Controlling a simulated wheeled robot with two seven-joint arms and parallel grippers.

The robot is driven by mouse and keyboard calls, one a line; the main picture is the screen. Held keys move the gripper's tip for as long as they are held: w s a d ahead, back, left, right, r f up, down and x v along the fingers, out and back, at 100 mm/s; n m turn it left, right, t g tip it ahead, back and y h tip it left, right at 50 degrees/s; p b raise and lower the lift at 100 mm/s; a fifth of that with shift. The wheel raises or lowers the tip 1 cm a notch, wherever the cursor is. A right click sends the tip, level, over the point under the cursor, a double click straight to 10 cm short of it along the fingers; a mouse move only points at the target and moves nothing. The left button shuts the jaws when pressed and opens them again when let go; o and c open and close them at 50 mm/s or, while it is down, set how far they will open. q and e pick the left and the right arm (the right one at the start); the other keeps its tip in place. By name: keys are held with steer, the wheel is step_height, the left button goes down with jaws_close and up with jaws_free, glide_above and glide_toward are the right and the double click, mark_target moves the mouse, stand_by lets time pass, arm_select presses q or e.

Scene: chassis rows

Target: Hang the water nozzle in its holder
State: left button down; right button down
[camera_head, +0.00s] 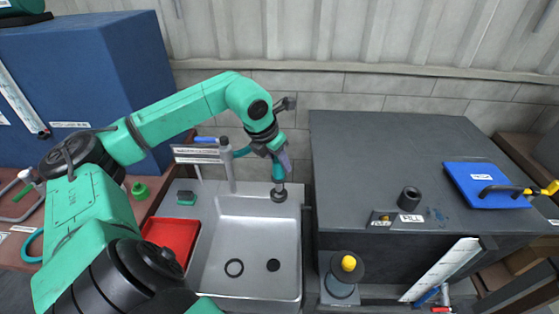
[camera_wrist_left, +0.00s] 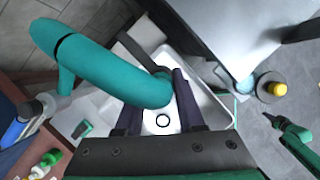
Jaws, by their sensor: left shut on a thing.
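My left gripper (camera_head: 280,158) is above the back right corner of the steel sink (camera_head: 228,288). It is shut on the teal water nozzle (camera_head: 278,173), whose dark round head (camera_head: 279,194) points down over the sink. In the left wrist view the nozzle's thick teal curved body (camera_wrist_left: 105,72) runs between the two dark fingers (camera_wrist_left: 158,110), and its lower end is hidden. A grey post (camera_head: 227,165) with a blue handle (camera_head: 205,139) and a label plate stands behind the sink. I cannot tell which part is the holder.
A red tray (camera_head: 172,238) is left of the sink. A dark cabinet (camera_head: 400,150) stands to the right, bearing a black cup (camera_head: 409,197) and a blue board (camera_head: 485,187). A blue box (camera_head: 90,70) stands behind left.

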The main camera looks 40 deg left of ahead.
mark_target(279, 177)
arm_select(q)
steer(key=shift+f+b, duration=1.05)
steer(key=shift+f, duration=0.15)
steer(key=shift+f+b, duration=1.6)
steer(key=shift+f, duration=0.15)
steer(key=shift+c, duration=2.2)
jaws_free()
steer(key=shift+r, duration=0.15)
steer(key=b+v, duration=0.2)
steer(key=v, duration=1.2)
steer(key=shift+r, duration=0.2)
